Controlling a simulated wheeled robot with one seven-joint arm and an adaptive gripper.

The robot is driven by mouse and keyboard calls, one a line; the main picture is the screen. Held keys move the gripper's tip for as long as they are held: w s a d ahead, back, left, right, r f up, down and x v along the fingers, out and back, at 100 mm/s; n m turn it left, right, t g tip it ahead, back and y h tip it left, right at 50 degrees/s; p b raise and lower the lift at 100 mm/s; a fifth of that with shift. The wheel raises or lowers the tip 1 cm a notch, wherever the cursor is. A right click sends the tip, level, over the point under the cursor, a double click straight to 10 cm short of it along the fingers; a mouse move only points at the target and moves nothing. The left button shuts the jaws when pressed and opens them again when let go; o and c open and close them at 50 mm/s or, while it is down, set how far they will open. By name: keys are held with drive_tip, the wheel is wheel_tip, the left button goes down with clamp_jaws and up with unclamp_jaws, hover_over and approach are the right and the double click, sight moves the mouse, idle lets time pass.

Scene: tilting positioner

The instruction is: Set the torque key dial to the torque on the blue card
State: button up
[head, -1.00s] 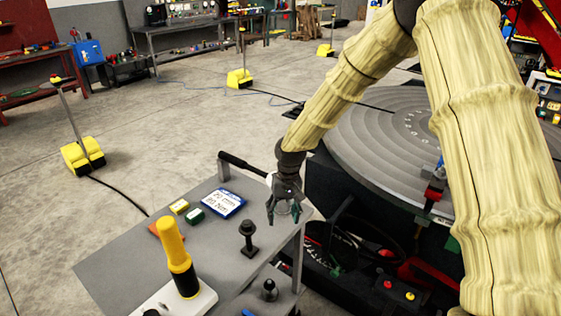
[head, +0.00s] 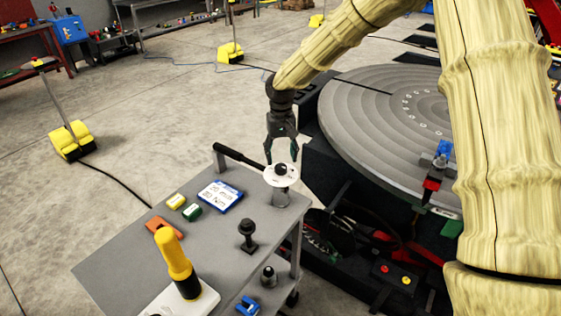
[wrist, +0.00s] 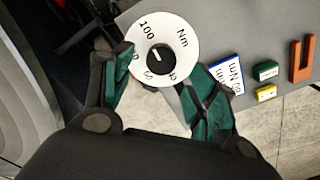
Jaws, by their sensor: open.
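The white torque dial (head: 281,174) sits on a grey post at the right corner of the cart. In the wrist view the dial (wrist: 179,32) shows "100", "Nm" and other, partly hidden numbers, with a black knob (wrist: 160,59) in its middle. A small pale mark shows on the knob; its exact reading is unclear. My gripper (head: 281,158) is open just above the dial, its green-padded fingers (wrist: 160,88) apart and holding nothing.
On the grey cart (head: 130,262) are yellow (head: 176,201) and green (head: 192,212) blocks, an orange piece (head: 162,226), a black knobbed post (head: 247,235) and a yellow-handled tool (head: 174,256). A black bar (head: 240,157) runs along the back edge. The round table (head: 375,125) stands behind.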

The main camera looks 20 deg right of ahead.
sight(281, 166)
drive_tip(key=shift+s+f+p, duration=0.15)
drive_tip(key=shift+f+p, duration=0.6)
drive_tip(key=shift+f, duration=1.55)
drive_tip(key=c, duration=1)
